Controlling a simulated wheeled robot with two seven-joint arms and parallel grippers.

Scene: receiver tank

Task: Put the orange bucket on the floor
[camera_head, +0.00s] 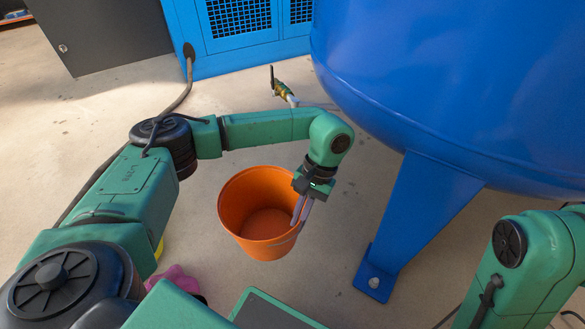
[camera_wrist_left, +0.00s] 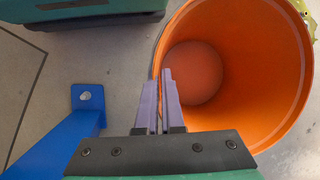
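The orange bucket (camera_head: 238,205) is in the middle of the head view, its open top facing up and its inside empty. My left gripper (camera_head: 298,212) is at the bucket's right rim, pointing down. In the left wrist view, its two purple fingers (camera_wrist_left: 161,92) are close together with the wall of the orange bucket (camera_wrist_left: 285,75) between them. The gripper is shut on that rim. Whether the bucket's base touches the floor (camera_head: 325,255) cannot be told. My right arm shows at the lower right, but its gripper is out of view.
A large blue tank (camera_head: 460,85) fills the upper right. Its blue leg (camera_head: 415,210) stands on the floor right of the bucket. A small valve (camera_head: 282,89) sticks out beyond the arm. A blue cabinet (camera_head: 240,50) stands behind. A pink object (camera_head: 173,280) is at the lower left.

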